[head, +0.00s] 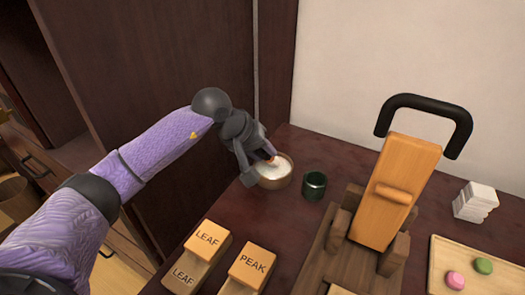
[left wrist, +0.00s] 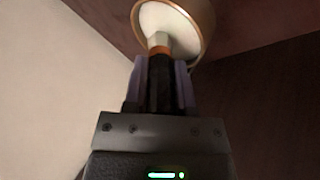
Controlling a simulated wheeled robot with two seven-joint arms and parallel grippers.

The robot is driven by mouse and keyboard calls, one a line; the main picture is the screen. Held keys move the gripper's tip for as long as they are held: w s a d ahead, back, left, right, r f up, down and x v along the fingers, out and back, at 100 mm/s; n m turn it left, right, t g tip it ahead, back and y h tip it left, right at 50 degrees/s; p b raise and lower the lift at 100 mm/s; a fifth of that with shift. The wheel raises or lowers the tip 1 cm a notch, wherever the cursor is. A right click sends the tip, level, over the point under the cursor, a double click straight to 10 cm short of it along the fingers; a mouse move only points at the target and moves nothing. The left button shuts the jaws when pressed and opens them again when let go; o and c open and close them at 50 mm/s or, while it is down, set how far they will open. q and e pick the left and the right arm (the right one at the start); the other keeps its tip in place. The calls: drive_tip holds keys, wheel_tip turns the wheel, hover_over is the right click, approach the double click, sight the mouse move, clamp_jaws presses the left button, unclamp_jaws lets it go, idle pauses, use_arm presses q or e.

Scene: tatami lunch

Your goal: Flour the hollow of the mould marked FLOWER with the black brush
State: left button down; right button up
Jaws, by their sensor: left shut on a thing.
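My left gripper (head: 261,156) is shut on the black brush (left wrist: 160,82), over the bowl of white flour (head: 272,183). In the left wrist view the brush's dark handle lies between the fingers and its orange collar (left wrist: 158,50) points into the bowl (left wrist: 206,28). Wooden moulds marked LEAF (head: 207,238) and PEAK (head: 253,262) stand at the front edge. No mould marked FLOWER is visible. My right gripper is not in view.
A dark green cup (head: 314,186) stands just right of the bowl. A wooden press (head: 395,190) with a black handle fills the centre right. A white stack (head: 474,202) and a tray (head: 443,250) with pink and green sweets are farther right. A wall rises behind.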

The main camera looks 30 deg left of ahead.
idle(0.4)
use_arm(q)
drive_tip(key=shift+r, duration=0.2)
wheel_tip(320, 180, up, 7)
drive_tip(key=p, duration=0.4)
drive_tip(key=shift+f, duration=0.2)
